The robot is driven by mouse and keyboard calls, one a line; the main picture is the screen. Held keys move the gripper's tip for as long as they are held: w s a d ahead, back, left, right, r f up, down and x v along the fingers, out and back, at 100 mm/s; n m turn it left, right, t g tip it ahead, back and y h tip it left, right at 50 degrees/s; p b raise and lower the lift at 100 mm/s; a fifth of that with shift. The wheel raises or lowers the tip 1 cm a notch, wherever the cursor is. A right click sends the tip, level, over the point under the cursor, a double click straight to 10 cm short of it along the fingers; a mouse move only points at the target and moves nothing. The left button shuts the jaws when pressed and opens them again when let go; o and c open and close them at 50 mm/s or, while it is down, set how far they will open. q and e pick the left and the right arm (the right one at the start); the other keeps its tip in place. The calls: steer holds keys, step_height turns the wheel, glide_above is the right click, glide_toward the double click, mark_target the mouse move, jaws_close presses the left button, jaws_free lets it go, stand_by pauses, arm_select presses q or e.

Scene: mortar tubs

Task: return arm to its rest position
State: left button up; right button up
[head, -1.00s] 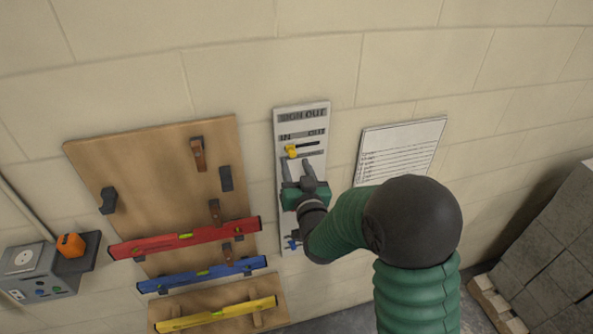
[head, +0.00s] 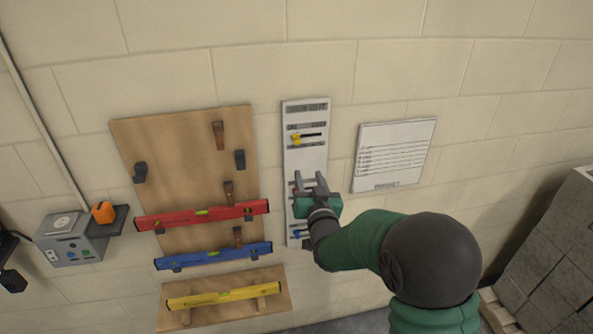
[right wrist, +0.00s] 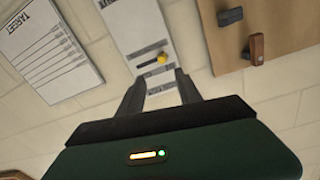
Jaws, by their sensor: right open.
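My right gripper (head: 310,181) is in front of the lower half of the white sign-out board (head: 305,155) on the wall. Its two fingers are apart with nothing between them, and it hides part of the board. In the right wrist view the open fingers (right wrist: 160,88) point toward the board (right wrist: 140,25). A yellow slider knob (head: 296,139) sits at the left end of its slot near the board's top. It also shows in the right wrist view (right wrist: 162,58), apart from the fingers. A blue knob (head: 299,234) shows low on the board. My left gripper is not clearly in view.
A wooden rack left of the board holds a red level (head: 202,215), a blue level (head: 213,256) and a yellow level (head: 224,291). A paper sheet (head: 394,153) hangs right of the board. A grey box (head: 72,240) is at far left; grey blocks (head: 550,250) stand at right.

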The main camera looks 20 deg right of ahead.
steer(key=s+a+f+n+g+y+b, duration=0.1)
steer(key=s+a+f+g+b, duration=0.2)
steer(key=f, duration=0.4)
steer(key=s+a+f+n+g+y+b, duration=0.1)
steer(key=s+a+f+g+y, duration=0.1)
steer(key=s+a+f, duration=0.3)
steer(key=s+a+f+n+g+y+b, duration=0.1)
steer(key=s+a+f+g+b, duration=0.15)
steer(key=s+f, duration=0.4)
steer(key=s+a+f+n+g+b, duration=0.1)
steer(key=s+f+g, duration=0.2)
steer(key=s, duration=0.4)
steer(key=s+a+f+n+g+y+b, duration=0.1)
steer(key=s+f+g, duration=0.3)
steer(key=s+f, duration=0.2)
steer(key=shift+s+f, duration=0.3)
steer(key=shift+s, duration=0.9)
steer(key=shift+a, duration=0.3)
steer(key=shift+w+d, duration=0.1)
steer(key=shift+d, duration=0.05)
stand_by(0.5)
